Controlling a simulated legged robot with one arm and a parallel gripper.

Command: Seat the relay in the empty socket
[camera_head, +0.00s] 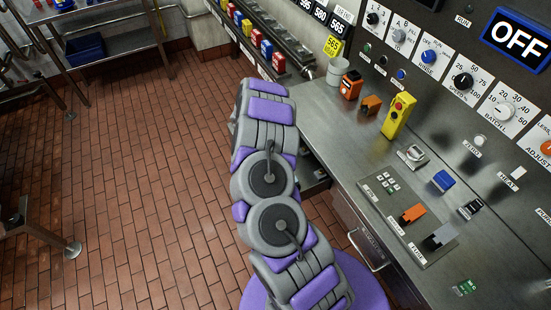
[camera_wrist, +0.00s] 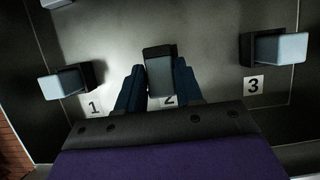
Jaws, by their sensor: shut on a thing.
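My gripper (camera_wrist: 158,72) shows in the wrist view, its two dark blue fingers shut on the sides of a dark grey relay (camera_wrist: 158,80). The relay is in front of the panel just above the label 2 (camera_wrist: 169,101). I cannot tell whether it is in a socket there, as the gripper body and the relay hide the spot behind. A pale relay in a dark socket (camera_wrist: 65,83) stands by label 1, and another pale relay in a dark socket (camera_wrist: 277,48) stands by label 3. In the head view only my arm shows; the gripper is hidden.
In the head view, a steel counter (camera_head: 380,165) with a yellow button box (camera_head: 399,115), an orange device (camera_head: 351,85) and several switches lies right of my arm. A control panel with knobs (camera_head: 463,81) rises behind it. Open tiled floor (camera_head: 150,170) lies left.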

